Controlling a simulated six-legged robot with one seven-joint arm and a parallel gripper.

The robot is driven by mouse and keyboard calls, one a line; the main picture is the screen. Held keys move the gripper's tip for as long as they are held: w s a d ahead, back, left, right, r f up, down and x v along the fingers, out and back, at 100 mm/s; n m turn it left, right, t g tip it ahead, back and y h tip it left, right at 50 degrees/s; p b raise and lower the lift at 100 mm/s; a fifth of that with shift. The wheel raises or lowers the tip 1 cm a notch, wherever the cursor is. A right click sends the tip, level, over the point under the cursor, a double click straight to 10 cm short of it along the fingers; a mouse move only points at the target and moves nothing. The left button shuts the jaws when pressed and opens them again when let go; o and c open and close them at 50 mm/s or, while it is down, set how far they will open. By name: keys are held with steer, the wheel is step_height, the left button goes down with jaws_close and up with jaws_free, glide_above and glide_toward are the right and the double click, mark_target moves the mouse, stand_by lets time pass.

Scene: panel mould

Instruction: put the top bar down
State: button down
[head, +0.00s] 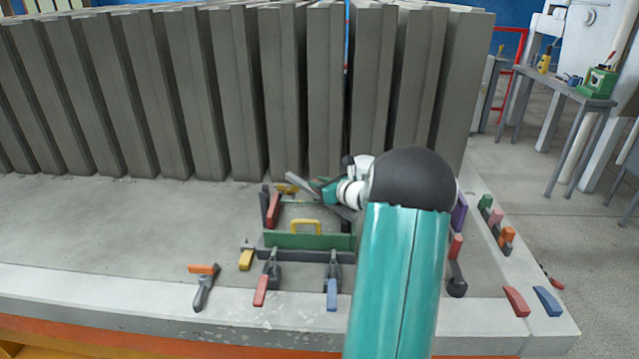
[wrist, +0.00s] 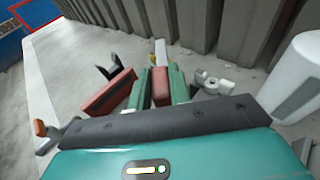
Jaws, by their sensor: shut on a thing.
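My gripper (head: 326,190) is over the far side of the mould, shut, with its fingertips beside a slanted grey bar (head: 300,184), which I take for the top bar. In the wrist view my gripper (wrist: 158,86) has its two green fingers closed on a red piece (wrist: 160,88). How the red piece joins the bar is hidden. The mould's green panel (head: 285,241) with a yellow handle (head: 306,225) stands at its near side. A red block (wrist: 108,92) with a dark fork lies left of the fingers. My arm hides the mould's right part.
Tall grey slabs (head: 235,90) stand in a row close behind. Clamps with red (head: 260,291) and blue (head: 332,294) handles are at the mould's front. An orange-handled tool (head: 204,285) lies near the front edge. Loose coloured blocks (head: 498,222) lie to the right. The slab's left is clear.

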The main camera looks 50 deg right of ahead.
steer(key=shift+f, duration=0.4)
steer(key=c, duration=1.3)
jaws_free()
